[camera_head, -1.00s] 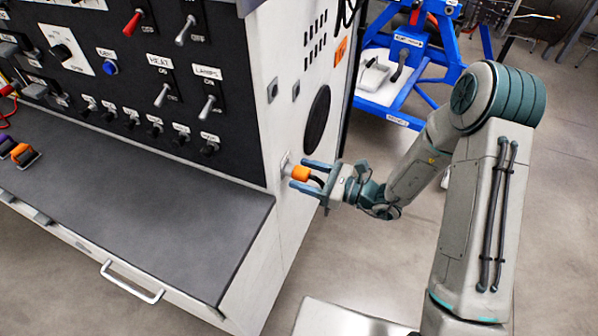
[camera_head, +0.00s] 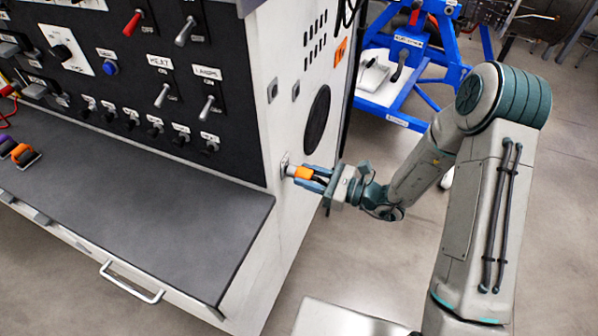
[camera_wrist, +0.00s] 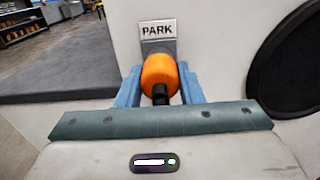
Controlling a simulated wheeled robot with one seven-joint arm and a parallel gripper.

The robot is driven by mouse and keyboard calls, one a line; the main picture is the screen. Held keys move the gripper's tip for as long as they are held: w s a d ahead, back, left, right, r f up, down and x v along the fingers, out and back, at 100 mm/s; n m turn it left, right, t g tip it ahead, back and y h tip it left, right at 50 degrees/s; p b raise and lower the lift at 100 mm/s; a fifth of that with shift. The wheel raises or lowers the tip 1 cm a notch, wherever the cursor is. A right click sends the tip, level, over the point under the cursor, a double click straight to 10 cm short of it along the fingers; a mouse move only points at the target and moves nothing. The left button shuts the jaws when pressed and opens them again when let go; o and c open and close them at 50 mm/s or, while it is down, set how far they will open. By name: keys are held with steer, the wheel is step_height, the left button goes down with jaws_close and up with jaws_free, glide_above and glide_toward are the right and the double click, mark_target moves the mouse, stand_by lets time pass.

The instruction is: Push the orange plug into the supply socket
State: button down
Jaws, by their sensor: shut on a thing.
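The orange plug (camera_head: 303,172) is at a holder (camera_head: 286,165) on the white side wall of the console. In the wrist view the plug (camera_wrist: 159,72) sits between my two blue fingers, in front of a grey holder (camera_wrist: 158,47) marked PARK. My gripper (camera_head: 306,174) is shut on the plug, and its fingers also show in the wrist view (camera_wrist: 160,84). A dark cable end leaves the plug toward my palm. The plug's front end is hidden, so I cannot tell how deep it sits. No socket labelled as supply is readable.
The console side wall (camera_head: 295,120) has small grey plates, vents and a round black grille (camera_head: 317,120). A dark work shelf (camera_head: 130,200) juts out left of my gripper. A blue stand (camera_head: 400,70) is behind. Floor to the right is partly clear.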

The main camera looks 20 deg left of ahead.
mark_target(312, 177)
steer(key=shift+d, duration=0.4)
steer(key=shift+s+d, duration=0.1)
steer(key=shift+d, duration=1.25)
